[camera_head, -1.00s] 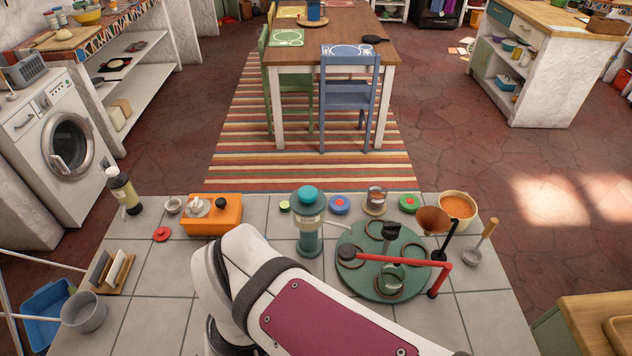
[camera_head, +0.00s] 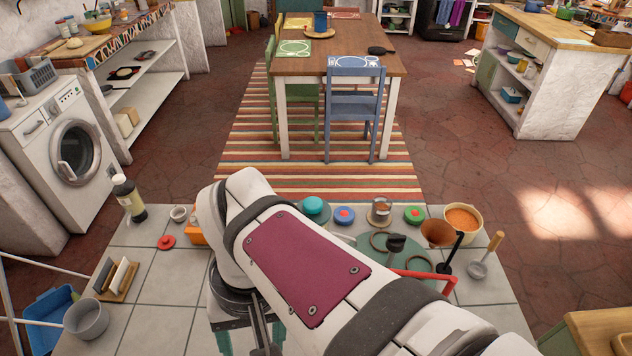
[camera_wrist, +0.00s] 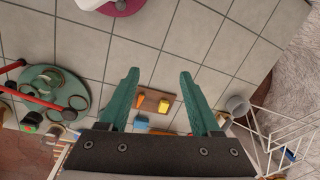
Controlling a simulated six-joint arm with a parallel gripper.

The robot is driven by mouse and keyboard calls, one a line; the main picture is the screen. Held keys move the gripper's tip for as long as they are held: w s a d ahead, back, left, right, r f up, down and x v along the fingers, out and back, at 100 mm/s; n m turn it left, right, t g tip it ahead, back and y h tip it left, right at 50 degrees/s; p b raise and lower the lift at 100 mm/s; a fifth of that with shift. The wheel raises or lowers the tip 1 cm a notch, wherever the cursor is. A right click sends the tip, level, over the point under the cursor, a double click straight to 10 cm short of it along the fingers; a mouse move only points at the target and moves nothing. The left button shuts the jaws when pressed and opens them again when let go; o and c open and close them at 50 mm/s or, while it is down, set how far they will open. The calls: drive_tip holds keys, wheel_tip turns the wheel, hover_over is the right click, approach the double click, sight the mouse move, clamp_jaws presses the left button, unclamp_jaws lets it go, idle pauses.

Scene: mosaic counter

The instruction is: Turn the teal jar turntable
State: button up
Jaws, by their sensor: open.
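The teal turntable (camera_head: 414,246) lies on the tiled counter right of centre in the head view, its near part hidden behind my arm. Dark rings and a black knob show on it, and a red bar crosses its right side. In the wrist view the turntable (camera_wrist: 73,91) is at the left, with the red bar over it. My gripper (camera_wrist: 160,75) has two teal fingers spread apart with nothing held between them. It is above the counter, well to the right of the turntable in the wrist view, and apart from it. Its fingers are mostly hidden in the head view.
A teal-lidded jar (camera_head: 313,206) stands behind my arm. A copper funnel (camera_head: 437,232), an orange-filled bowl (camera_head: 463,219) and a ladle (camera_head: 479,268) are near the turntable. A grey pot (camera_head: 86,316) and card rack (camera_head: 118,280) stand left.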

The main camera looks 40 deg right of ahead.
drive_tip(key=w+d+r+m, duration=0.1)
drive_tip(key=w+d+r, duration=0.1)
drive_tip(key=w+d, duration=0.45)
drive_tip(key=r+m+h, duration=0.2)
hover_over(397, 236)
wheel_tip(397, 236, down, 16)
drive_tip(key=shift+f, duration=0.1)
clamp_jaws()
